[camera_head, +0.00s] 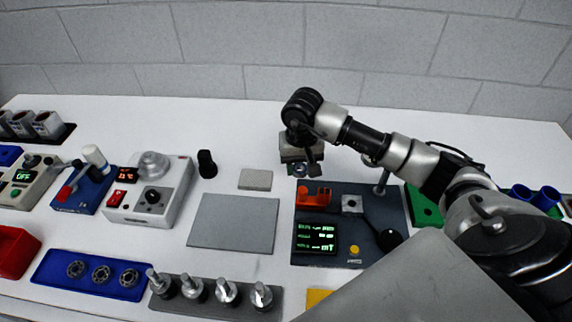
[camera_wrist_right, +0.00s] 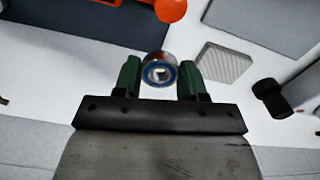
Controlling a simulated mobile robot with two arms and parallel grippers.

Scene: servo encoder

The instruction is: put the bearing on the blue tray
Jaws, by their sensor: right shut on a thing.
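My right gripper (camera_head: 301,166) reaches in from the right and hangs above the white table, just behind the dark grey device panel. In the right wrist view, its green fingers (camera_wrist_right: 159,75) are shut on a small bearing (camera_wrist_right: 158,72), a metal ring with a blue seal and a hole in the middle. The bearing is held up at the fingertips, and the gripper hides much of it in the head view. The blue tray (camera_head: 48,272) lies at the front left, with three dark ring-shaped pieces (camera_head: 101,274) in a row on it. My left gripper is not in view.
A grey flat plate (camera_head: 235,222) and a small grey pad (camera_head: 256,179) lie left of the gripper. A black knob (camera_head: 207,164) stands beyond. A grey holder (camera_head: 213,306) with several upright metal-topped parts stands right of the tray. A red bin (camera_head: 14,254) is left of it.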

